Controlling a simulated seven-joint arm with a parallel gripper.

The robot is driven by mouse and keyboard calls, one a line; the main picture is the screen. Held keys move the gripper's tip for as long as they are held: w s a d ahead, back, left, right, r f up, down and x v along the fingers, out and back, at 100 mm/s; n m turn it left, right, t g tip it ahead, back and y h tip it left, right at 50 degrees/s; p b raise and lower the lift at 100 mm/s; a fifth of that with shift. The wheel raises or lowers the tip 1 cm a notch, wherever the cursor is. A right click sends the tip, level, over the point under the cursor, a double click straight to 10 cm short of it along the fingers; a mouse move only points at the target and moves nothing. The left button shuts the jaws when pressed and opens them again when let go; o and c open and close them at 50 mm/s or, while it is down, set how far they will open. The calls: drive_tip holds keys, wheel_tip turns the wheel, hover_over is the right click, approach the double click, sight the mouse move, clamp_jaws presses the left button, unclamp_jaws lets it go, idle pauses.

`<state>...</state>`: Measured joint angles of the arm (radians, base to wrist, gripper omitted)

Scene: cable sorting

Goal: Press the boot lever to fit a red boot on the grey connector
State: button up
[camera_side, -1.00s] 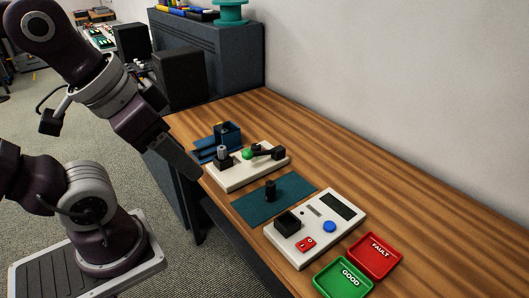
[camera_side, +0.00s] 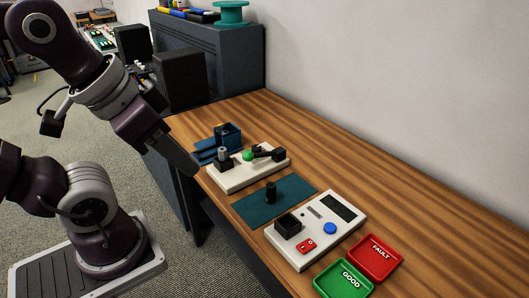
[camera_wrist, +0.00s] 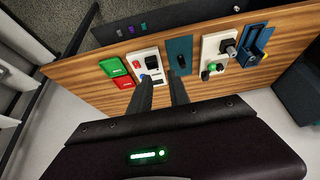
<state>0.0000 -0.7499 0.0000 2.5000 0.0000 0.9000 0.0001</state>
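A white station (camera_side: 235,183) on the bench carries the boot lever, whose green knob (camera_side: 247,155) sits on a dark arm. A grey connector (camera_side: 222,152) stands upright in a black block at the station's left end. The wrist view shows the green knob (camera_wrist: 211,67) and the grey connector (camera_wrist: 229,49) right of my fingers. I can make out no red boot on the connector. My gripper (camera_wrist: 161,78) has its two fingers apart with nothing between them. In the side view it hangs at the bench's left edge, left of the station, clear of the lever.
A blue holder (camera_side: 229,134) stands behind the station. A teal mat (camera_side: 290,190) with a black upright piece (camera_side: 270,191) lies in front. Further forward are a white tester (camera_side: 333,237), a green GOOD tray (camera_side: 328,289) and a red FAULT tray (camera_side: 363,271). The bench's right side is clear.

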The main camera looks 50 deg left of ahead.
clamp_jaws()
idle(1.4)
